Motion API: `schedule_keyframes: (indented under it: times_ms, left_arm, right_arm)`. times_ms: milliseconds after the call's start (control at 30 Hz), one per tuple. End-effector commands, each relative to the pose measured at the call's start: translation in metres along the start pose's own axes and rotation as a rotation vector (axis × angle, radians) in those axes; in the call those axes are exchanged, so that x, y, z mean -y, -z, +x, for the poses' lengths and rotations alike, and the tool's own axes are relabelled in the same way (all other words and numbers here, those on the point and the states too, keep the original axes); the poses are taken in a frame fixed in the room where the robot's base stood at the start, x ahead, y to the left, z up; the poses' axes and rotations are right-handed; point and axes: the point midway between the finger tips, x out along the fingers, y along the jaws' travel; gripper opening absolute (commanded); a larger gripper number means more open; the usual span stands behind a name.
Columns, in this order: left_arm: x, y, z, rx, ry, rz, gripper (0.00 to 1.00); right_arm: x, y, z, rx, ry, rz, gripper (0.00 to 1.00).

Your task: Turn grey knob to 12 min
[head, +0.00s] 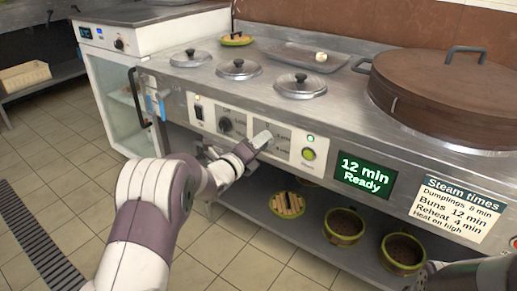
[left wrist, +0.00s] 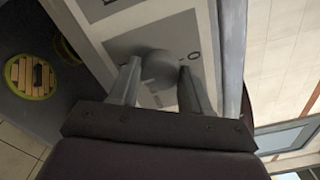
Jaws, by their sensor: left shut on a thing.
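The grey knob (left wrist: 155,66) shows as a round shape on the panel in the left wrist view. My left gripper (left wrist: 158,76) has one finger on each side of it and is shut on it. In the head view my left gripper (head: 262,141) reaches the control panel from the left and hides the knob. The green display (head: 363,174) on the panel reads "12 min" and "Ready". My right gripper's fingers are not visible; only part of my right arm shows at the lower right.
A dark knob (head: 226,124) sits left of my left gripper, and a green round button (head: 308,155) sits right of it. The counter above holds several lidded pots and a large brown lid (head: 445,88). Baskets stand on the shelf (head: 265,212) below. A steam times sign (head: 457,209) is at right.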

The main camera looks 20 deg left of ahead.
Motion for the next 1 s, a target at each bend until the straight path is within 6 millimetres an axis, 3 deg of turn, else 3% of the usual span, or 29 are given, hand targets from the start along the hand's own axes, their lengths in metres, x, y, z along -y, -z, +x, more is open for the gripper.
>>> schedule_keyframes:
  times_ms: [567, 600, 633, 1000]
  left_arm:
    - [0.0002, 0.0003, 0.0, -0.001, 0.0, 0.026, 0.17]
    - [0.0002, 0.0002, 0.0, -0.001, 0.0, 0.026, 0.6]
    - [0.0002, 0.0002, 0.0, -0.001, 0.0, 0.026, 0.7]
    - [0.0011, -0.001, -0.007, 0.0, -0.003, 0.024, 0.72]
  right_arm:
    - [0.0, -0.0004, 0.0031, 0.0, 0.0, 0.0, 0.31]
    - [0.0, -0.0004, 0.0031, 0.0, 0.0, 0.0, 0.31]
    - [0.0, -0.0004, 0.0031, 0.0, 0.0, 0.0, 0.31]
    - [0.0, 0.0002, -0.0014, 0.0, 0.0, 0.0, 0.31]
